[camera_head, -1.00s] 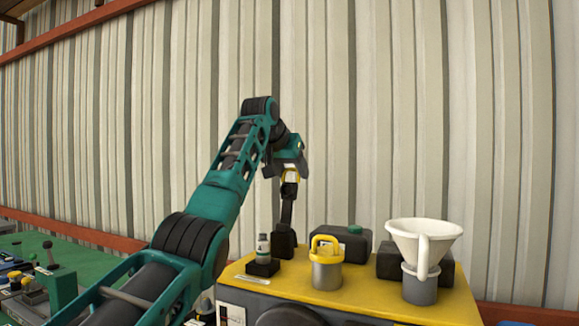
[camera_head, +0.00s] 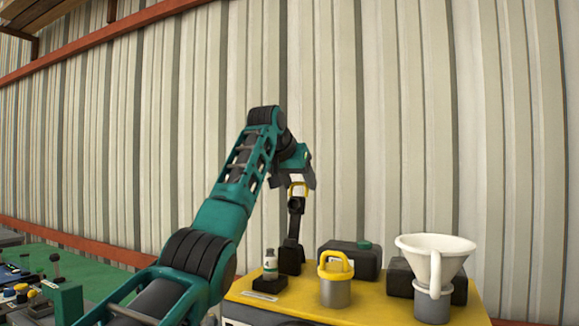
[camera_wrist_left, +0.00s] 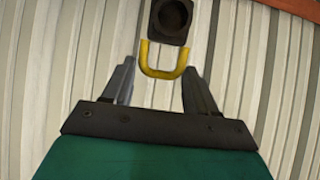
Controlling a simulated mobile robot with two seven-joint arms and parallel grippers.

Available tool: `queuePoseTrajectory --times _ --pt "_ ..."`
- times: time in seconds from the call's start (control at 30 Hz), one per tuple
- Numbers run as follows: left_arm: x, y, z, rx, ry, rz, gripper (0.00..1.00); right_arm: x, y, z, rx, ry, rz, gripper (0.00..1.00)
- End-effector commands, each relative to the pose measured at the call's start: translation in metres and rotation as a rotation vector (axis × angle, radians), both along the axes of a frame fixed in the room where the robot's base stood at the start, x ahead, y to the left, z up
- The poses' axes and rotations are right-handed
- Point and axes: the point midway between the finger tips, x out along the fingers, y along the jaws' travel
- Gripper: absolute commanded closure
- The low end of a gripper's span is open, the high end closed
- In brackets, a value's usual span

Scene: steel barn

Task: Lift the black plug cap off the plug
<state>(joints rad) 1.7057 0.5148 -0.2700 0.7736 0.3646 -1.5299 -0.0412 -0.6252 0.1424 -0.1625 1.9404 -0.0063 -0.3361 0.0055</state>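A black piece (camera_head: 295,205), which I take for the plug cap, sits at the top of a thin black stand (camera_head: 292,230) with a yellow loop handle (camera_head: 298,186) on it. In the left wrist view the black piece (camera_wrist_left: 170,22) shows a round dark face, and the yellow loop (camera_wrist_left: 163,72) lies between my fingertips in the picture. My left gripper (camera_head: 294,180) is open just above it, its two fingers apart; I see no clear contact. Where the plug meets the cap is hidden. My right gripper is out of view.
The yellow bench top (camera_head: 376,306) holds a small bottle (camera_head: 270,267), a grey canister with yellow handle (camera_head: 336,292), a black jerrycan (camera_head: 350,262) and a white funnel (camera_head: 436,258). A green table (camera_head: 85,270) stands left. The corrugated wall (camera_head: 400,120) is behind.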

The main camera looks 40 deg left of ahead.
Motion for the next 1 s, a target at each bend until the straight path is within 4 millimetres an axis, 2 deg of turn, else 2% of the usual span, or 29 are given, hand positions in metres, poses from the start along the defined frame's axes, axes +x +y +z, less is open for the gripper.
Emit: queuePoseTrajectory --times 0.3,0.5,0.7,1.0 --pt "-0.053 -0.012 0.043 0.001 -0.007 0.002 0.42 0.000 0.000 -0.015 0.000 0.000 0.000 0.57" --pt "-0.077 -0.019 0.063 0.000 -0.005 0.001 0.42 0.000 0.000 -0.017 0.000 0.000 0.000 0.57" --pt "-0.086 -0.021 0.070 0.000 -0.003 0.001 0.42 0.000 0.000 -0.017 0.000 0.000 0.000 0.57" --pt "-0.086 -0.021 0.070 0.000 -0.003 0.001 0.42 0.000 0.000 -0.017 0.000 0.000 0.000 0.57"
